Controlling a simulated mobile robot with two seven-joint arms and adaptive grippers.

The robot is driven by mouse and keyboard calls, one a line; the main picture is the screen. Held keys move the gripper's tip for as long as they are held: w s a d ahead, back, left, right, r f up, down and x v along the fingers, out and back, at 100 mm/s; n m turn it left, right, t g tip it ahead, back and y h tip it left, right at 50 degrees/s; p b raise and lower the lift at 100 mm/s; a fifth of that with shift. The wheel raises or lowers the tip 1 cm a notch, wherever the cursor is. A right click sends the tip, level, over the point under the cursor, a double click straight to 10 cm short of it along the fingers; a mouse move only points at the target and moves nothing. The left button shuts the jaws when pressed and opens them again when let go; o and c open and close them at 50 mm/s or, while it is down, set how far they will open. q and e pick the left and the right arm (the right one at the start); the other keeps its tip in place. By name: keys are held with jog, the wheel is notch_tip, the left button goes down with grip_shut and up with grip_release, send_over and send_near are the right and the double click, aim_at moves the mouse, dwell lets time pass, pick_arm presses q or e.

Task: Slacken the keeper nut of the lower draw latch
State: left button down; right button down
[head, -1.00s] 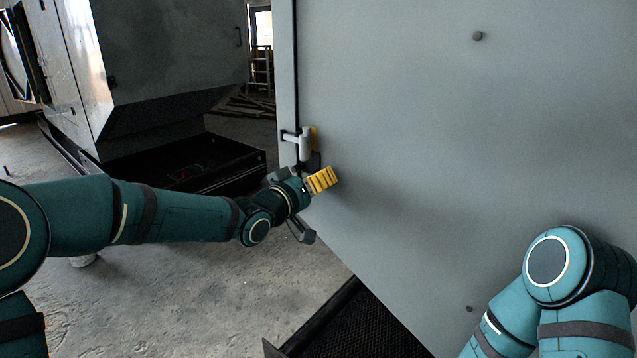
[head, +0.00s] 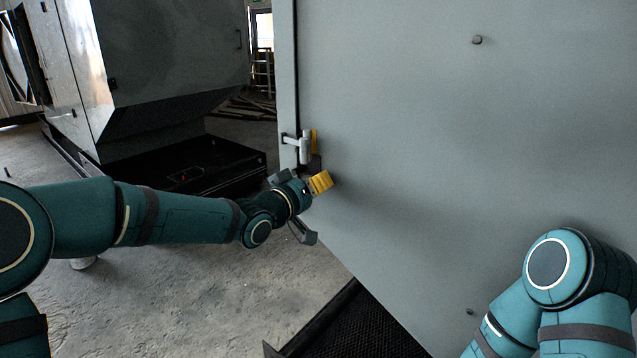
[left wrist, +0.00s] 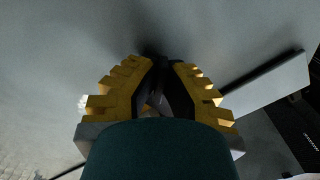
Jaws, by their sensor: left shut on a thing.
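A draw latch (head: 304,148) with a pale grey lever sits on the left edge of the grey enclosure door. A yellow part shows behind the lever and a dark part below it. My left gripper (head: 321,182) is at the door face, just below and right of the latch. In the left wrist view its ribbed yellow fingers (left wrist: 158,68) close in on a small, dark, shadowed thing between them. I take this to be the keeper nut; its shape is mostly hidden by the fingers. My right gripper is out of view.
The large enclosure door (head: 450,150) fills the right side, with small round studs on it. A dark grating (head: 350,320) lies below it. Another grey cabinet (head: 175,50) stands behind at the left, with open concrete floor (head: 190,290) in between.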

pick_arm(q)
jog(key=n+p, duration=0.2)
jog(key=n, duration=0.1)
jog(key=shift+f, duration=0.1)
jog(key=shift+s+d+n+p, duration=0.1)
jog(key=shift+n+p, duration=0.95)
jog(key=shift+n, duration=0.65)
jog(key=shift+f, duration=0.1)
jog(key=c, duration=1)
grip_release()
jog(key=shift+d, duration=0.1)
jog(key=v, duration=1.2)
